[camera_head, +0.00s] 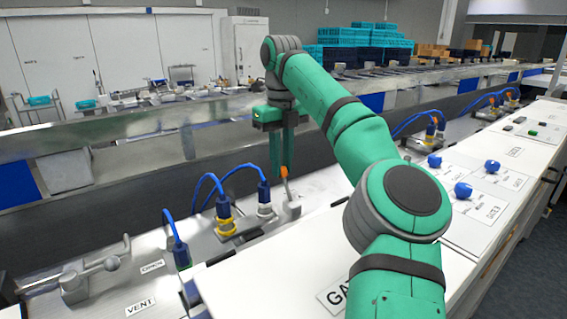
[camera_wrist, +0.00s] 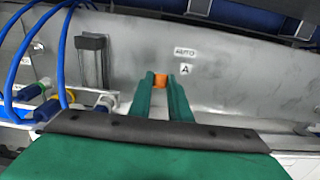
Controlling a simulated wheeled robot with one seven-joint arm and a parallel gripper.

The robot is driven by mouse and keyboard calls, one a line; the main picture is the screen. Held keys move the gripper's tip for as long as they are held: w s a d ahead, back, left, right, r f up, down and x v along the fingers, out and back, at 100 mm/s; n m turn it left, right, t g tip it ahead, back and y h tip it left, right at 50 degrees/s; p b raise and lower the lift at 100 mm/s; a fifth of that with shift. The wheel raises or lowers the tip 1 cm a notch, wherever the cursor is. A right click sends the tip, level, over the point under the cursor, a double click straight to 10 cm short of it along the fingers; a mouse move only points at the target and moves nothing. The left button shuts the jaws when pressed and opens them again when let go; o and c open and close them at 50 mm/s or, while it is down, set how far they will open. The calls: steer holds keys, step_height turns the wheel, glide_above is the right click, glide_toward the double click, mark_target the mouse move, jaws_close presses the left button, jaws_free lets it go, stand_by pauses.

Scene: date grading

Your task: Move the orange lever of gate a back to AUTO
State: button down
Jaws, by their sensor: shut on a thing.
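The orange lever (camera_head: 284,171) has an orange tip on a pale stem, rising from a small block on the metal deck and leaning slightly left in the head view. In the wrist view its orange tip (camera_wrist: 160,80) is between the ends of my two green fingers. My gripper (camera_head: 282,172) points down over it and is shut on the lever. The AUTO label (camera_wrist: 185,52) and the A label (camera_wrist: 185,69) are on the metal wall just beyond and to the right of the tip. The lever's lower part is hidden in the wrist view.
Blue cables with connectors (camera_head: 224,212) stand left of the lever; they also show at the left of the wrist view (camera_wrist: 62,60). A metal handle (camera_head: 100,268) is at the front left. Blue knobs (camera_head: 463,190) sit on the white panel at right. A conveyor wall runs behind.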

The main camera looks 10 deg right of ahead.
stand_by(0.3)
steer(key=c, duration=1.6)
jaws_free()
steer(key=shift+c, duration=0.2)
steer(key=shift+s+d, duration=0.1)
